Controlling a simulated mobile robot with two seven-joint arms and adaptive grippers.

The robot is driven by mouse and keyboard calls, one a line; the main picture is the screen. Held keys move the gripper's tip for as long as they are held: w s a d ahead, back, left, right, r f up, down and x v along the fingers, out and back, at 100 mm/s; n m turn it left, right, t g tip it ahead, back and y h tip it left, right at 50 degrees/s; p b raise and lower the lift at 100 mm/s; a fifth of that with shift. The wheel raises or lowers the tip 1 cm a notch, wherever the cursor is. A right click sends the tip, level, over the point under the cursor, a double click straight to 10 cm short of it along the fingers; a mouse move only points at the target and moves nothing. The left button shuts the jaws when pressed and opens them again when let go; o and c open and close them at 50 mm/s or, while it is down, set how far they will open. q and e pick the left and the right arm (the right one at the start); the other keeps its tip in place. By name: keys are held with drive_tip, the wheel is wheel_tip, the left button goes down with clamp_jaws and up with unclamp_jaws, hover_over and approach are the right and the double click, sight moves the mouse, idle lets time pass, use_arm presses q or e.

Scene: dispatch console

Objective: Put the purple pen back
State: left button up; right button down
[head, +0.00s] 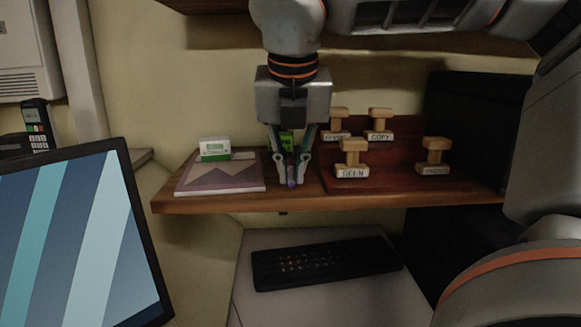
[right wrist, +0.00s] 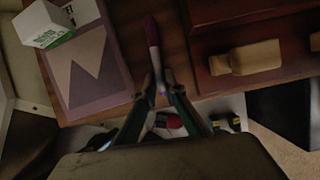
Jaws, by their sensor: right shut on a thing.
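My right gripper (head: 290,180) points down at the wooden shelf (head: 230,204), between a flat purple booklet and a stamp rack. It is shut on the purple pen (head: 291,184), of which only a small purple end shows between the fingertips in the head view. In the right wrist view the pen (right wrist: 152,35) sticks out beyond the closed fingertips (right wrist: 160,90), over the brown shelf surface. I cannot tell whether the pen touches the shelf. A green thing (head: 287,138) shows partly behind the gripper. My left gripper is not in view.
The purple booklet (head: 215,180) lies left of the gripper, with a white-green box (head: 214,150) by it. The stamp rack (head: 385,182) with several wooden-handled stamps stands close on the right. Below are a keyboard (head: 325,262) and a monitor (head: 85,235).

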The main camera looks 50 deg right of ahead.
sight(293, 175)
drive_tip(key=c, duration=2.1)
unclamp_jaws()
drive_tip(key=shift+f, duration=0.15)
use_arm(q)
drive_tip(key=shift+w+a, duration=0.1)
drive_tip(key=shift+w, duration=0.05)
use_arm(e)
drive_tip(key=shift+r, duration=0.35)
drive_tip(key=p+v, duration=0.1)
drive_tip(key=v, duration=0.2)
drive_tip(key=shift+d+r, duration=0.1)
drive_tip(key=shift+d, duration=0.05)
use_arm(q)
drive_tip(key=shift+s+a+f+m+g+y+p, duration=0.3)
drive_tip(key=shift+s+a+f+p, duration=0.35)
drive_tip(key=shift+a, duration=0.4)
use_arm(e)
drive_tip(key=v, duration=0.4)
drive_tip(key=shift+s+d+r, duration=0.1)
drive_tip(key=shift+s+d, duration=0.05)
drive_tip(key=shift+d, duration=0.05)
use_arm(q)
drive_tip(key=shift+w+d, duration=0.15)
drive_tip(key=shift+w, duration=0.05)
